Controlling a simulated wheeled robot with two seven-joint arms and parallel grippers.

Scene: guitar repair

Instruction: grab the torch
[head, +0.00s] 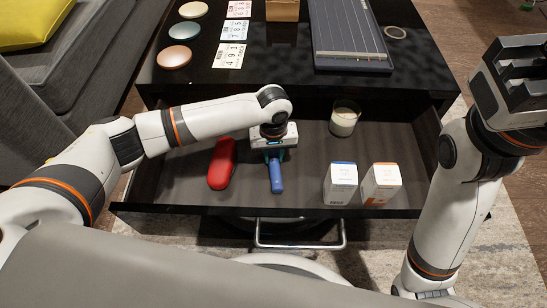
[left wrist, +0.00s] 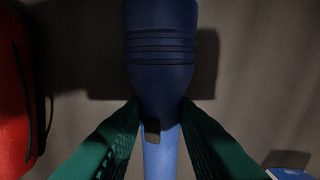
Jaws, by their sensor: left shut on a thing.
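The blue torch (head: 276,178) lies in the open drawer, partly hidden under my left gripper (head: 273,155). In the left wrist view, the torch (left wrist: 160,50) has a ridged dark blue part at the top and a lighter blue part below. The green fingers of my left gripper (left wrist: 160,125) press on it from both sides near where the two blues meet, so the gripper is shut on it. My right gripper (head: 518,80) is raised at the upper right, away from the torch; its finger opening is unclear.
A red case (head: 222,164) lies just left of the torch in the drawer (head: 300,201). A candle jar (head: 344,118), a blue-topped box (head: 341,185) and an orange-topped box (head: 381,185) stand to the right.

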